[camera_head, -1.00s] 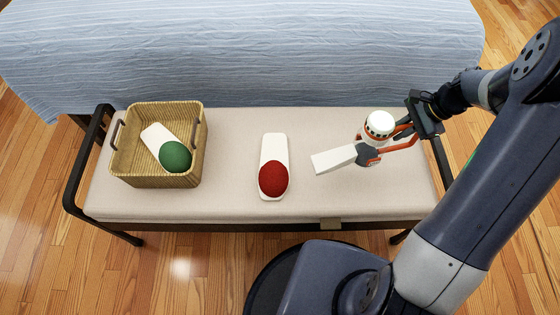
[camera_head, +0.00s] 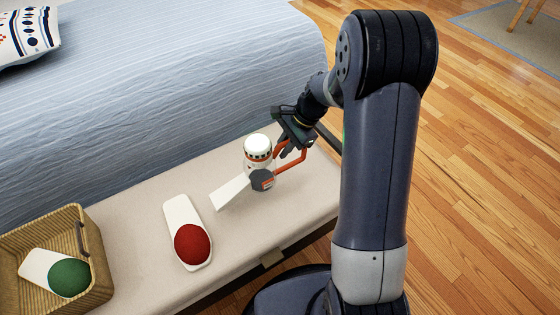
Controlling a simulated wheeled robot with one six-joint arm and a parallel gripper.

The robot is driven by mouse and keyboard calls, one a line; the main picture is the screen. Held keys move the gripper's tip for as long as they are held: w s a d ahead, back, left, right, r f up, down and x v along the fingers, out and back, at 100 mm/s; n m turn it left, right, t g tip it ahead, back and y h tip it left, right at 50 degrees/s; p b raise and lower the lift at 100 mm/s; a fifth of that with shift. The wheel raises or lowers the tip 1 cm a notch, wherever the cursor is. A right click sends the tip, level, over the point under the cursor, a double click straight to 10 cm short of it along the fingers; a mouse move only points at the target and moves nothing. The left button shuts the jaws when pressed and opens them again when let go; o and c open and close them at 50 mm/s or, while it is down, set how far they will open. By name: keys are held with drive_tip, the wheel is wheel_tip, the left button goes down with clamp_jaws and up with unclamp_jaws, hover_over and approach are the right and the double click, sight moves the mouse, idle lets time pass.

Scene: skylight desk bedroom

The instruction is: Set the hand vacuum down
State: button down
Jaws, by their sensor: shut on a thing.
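The hand vacuum (camera_head: 259,166) has a white body with a dark band near its top, a dark grey joint, a flat white nozzle pointing left and down, and an orange handle. It is at the right part of the beige bench (camera_head: 135,218). My gripper (camera_head: 289,146) is shut on the orange handle, at the vacuum's right side. The fingertips are partly hidden. I cannot tell whether the vacuum touches the bench top or hangs just above it.
A white, elongated thing with a red dome (camera_head: 192,244) lies left of the vacuum. A wicker basket (camera_head: 89,236) at the bench's left holds a similar thing with a green dome (camera_head: 68,278). A bed (camera_head: 170,90) stands behind. Bare bench lies between basket and red-domed thing.

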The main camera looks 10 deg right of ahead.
drive_tip(key=shift+f+b, duration=0.6)
drive_tip(key=shift+f, duration=1.95)
drive_tip(key=c, duration=1.4)
unclamp_jaws()
drive_tip(key=p+v, duration=0.3)
drive_tip(key=v, duration=0.9)
